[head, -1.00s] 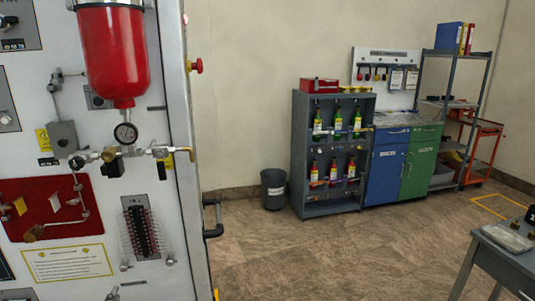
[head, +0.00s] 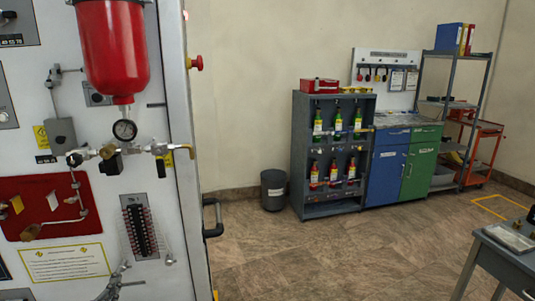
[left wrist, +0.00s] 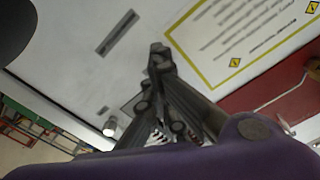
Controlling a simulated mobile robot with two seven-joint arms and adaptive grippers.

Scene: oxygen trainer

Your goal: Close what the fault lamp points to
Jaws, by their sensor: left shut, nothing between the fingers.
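A light grey trainer panel (head: 25,110) fills the left of the head view. It carries a red vessel (head: 112,45) with a round gauge (head: 124,130) below. A pipe run under the gauge has a dark-handled valve (head: 111,166) and a yellow-ended fitting (head: 168,157). I cannot tell which lamp is the fault lamp. My left gripper (head: 124,266) is low before the panel, below the black terminal strip (head: 139,228). In the left wrist view its fingertips (left wrist: 158,50) are together, empty. My right gripper is out of view.
A red board (head: 40,205) with pipework and a yellow-bordered notice (head: 65,262) lie left of the gripper. A black handle (head: 212,220) and red knob (head: 195,63) jut from the panel's side. A bottle rack (head: 298,150), bin (head: 273,190) and table (head: 505,245) stand beyond open floor.

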